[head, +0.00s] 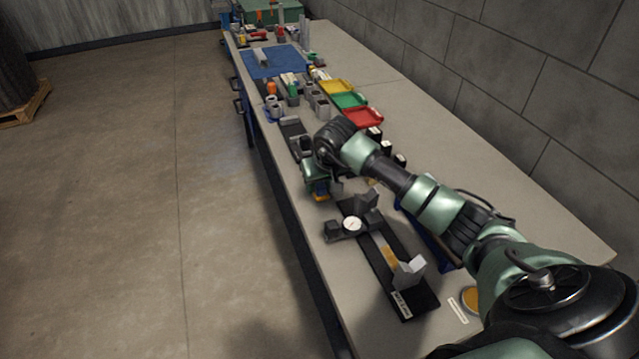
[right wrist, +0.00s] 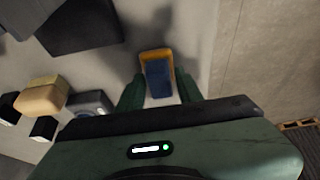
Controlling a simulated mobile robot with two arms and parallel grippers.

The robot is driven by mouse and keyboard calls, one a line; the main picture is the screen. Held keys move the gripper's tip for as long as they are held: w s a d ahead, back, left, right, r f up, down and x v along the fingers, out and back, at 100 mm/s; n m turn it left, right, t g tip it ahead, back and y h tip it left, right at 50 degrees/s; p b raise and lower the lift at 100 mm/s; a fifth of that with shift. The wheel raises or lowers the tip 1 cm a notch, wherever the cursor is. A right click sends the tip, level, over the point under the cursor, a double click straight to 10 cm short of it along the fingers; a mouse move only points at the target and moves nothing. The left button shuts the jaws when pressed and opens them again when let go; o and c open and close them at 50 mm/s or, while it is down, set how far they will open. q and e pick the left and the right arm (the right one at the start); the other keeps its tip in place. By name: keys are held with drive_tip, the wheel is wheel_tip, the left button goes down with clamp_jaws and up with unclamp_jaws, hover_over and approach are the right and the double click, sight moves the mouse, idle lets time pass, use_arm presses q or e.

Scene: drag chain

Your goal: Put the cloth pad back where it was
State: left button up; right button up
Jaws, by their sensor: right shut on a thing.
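A small pad with a blue face and an orange-yellow edge, which looks like the cloth pad (right wrist: 157,77), is between the fingers of my right gripper in the right wrist view. My right gripper (head: 320,187) is shut on it. In the head view the gripper is over the bench near its front edge, just beyond the dial gauge stand. Only a small orange and blue bit of the pad (head: 321,198) shows below the gripper there. I cannot tell whether the pad touches the bench. My left gripper is not in view.
A dark fixture with a white dial (head: 352,225) and a labelled black base (head: 419,302) lies nearer me. Red (head: 362,117), green (head: 347,101) and yellow (head: 336,87) trays and a blue mat (head: 257,70) are farther along the bench (head: 460,142). A wall borders its right side.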

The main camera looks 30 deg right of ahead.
drive_tip(key=shift+f, duration=0.2)
drive_tip(key=o, duration=1.2)
drive_tip(key=shift+r, duration=0.1)
drive_tip(key=shift+r, duration=0.2)
drive_tip(key=shift+s+r, duration=0.1)
drive_tip(key=shift+r, duration=0.25)
drive_tip(key=b+v, duration=0.2)
drive_tip(key=v, duration=0.9)
drive_tip(key=shift+s, duration=0.15)
drive_tip(key=shift+a, duration=0.15)
